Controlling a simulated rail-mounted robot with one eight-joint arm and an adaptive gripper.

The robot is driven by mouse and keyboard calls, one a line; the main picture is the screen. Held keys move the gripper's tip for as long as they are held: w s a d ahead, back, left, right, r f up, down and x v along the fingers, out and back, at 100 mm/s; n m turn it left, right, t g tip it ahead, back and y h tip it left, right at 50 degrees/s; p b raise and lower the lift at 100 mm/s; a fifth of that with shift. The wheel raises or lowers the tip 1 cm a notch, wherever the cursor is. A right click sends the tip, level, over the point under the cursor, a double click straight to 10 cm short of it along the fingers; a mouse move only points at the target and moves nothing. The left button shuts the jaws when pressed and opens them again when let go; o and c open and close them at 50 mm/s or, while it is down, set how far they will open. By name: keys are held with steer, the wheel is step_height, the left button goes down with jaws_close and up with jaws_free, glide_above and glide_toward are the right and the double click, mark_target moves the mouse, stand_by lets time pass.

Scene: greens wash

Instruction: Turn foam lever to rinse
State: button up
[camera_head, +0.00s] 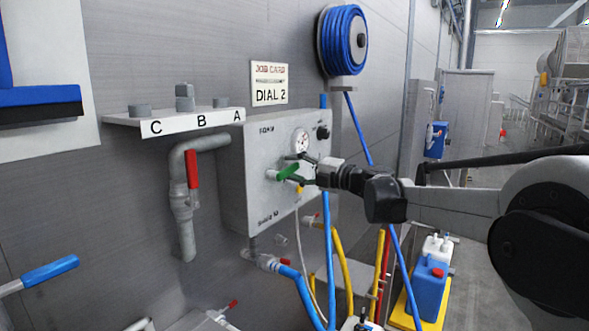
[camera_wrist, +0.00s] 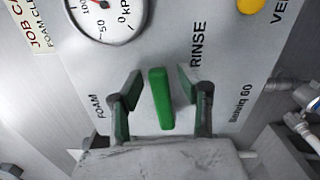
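The green foam lever (camera_head: 287,173) is on the front of a grey control box (camera_head: 262,197) on the wall. In the wrist view the lever (camera_wrist: 160,98) stands between the two fingers of my gripper (camera_wrist: 161,108), with a visible gap on each side. The fingers are open and appear not to touch it. A FOAM label (camera_wrist: 99,106) is left of the lever and a RINSE label (camera_wrist: 199,45) is up to its right. The lever lies between these labels. In the head view my gripper (camera_head: 300,168) reaches the box from the right.
A pressure gauge (camera_head: 302,141) is above the lever, and a black knob (camera_head: 323,132) is at upper right. A yellow button (camera_wrist: 250,6) shows in the wrist view. A blue hose (camera_head: 328,245) runs down beside the box. A red-handled valve (camera_head: 193,170) is left of it.

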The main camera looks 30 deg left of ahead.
steer(key=s+d, duration=0.1)
steer(key=d, duration=1.1)
steer(key=shift+s, duration=0.3)
